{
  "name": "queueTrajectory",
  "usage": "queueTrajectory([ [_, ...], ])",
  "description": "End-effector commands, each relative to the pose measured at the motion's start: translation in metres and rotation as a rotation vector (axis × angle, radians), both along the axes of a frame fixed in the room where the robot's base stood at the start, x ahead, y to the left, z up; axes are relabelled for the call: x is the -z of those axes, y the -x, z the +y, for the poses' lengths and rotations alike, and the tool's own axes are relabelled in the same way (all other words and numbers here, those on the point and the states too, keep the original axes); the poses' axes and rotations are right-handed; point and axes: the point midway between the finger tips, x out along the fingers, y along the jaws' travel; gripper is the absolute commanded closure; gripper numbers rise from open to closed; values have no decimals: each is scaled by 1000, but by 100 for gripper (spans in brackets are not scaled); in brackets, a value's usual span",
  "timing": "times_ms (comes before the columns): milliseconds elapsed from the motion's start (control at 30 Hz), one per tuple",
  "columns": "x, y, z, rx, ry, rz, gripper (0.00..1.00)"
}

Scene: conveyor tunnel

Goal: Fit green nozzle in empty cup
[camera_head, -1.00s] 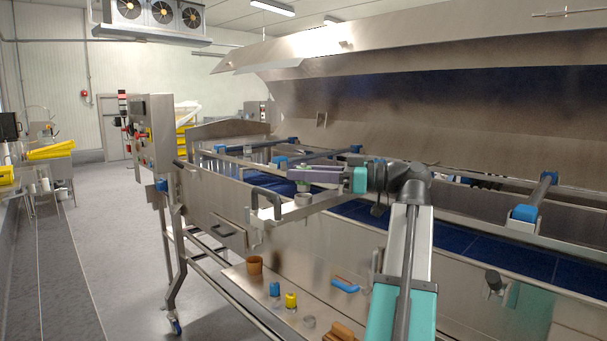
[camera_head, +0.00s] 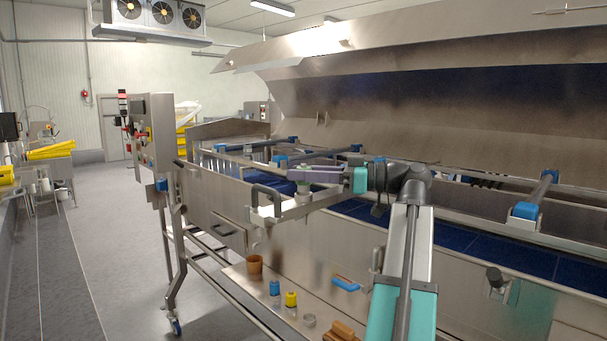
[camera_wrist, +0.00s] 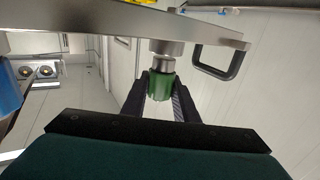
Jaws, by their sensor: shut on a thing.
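My gripper (camera_head: 301,178) is shut on the green nozzle (camera_wrist: 160,87), whose green body sits between the two dark fingers in the wrist view. The nozzle also shows in the head view (camera_head: 303,187), just below the fingers. A grey metal cup (camera_head: 303,197) stands on the steel bracket directly below it. In the wrist view, a short bright metal neck (camera_wrist: 162,64) on the nozzle lines up with the grey cup (camera_wrist: 166,47) on the steel bar. The gap there is tiny or closed; I cannot tell whether the neck is inside the cup.
A dark loop handle (camera_wrist: 219,62) stands at the bar's end. On the lower shelf are a brown pot (camera_head: 255,264), a blue nozzle (camera_head: 274,288), a yellow nozzle (camera_head: 291,299), a grey cup (camera_head: 309,320) and a blue brush (camera_head: 346,284). The blue belt (camera_head: 370,212) lies behind.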

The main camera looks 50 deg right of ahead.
Motion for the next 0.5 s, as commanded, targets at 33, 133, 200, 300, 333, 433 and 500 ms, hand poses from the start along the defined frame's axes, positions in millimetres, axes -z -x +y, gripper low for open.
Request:
queueTrajectory([
  [33, 1, 0, 0, 0, 0, 0, 100],
  [133, 3, 0, 0, 0, 0, 0, 100],
  [200, 4, 0, 0, 0, 0, 0, 100],
  [300, 5, 0, 0, 0, 0, 0, 100],
  [333, 5, 0, 0, 0, 0, 0, 100],
  [433, 7, 0, 0, 0, 0, 0, 100],
  [500, 7, 0, 0, 0, 0, 0, 100],
])
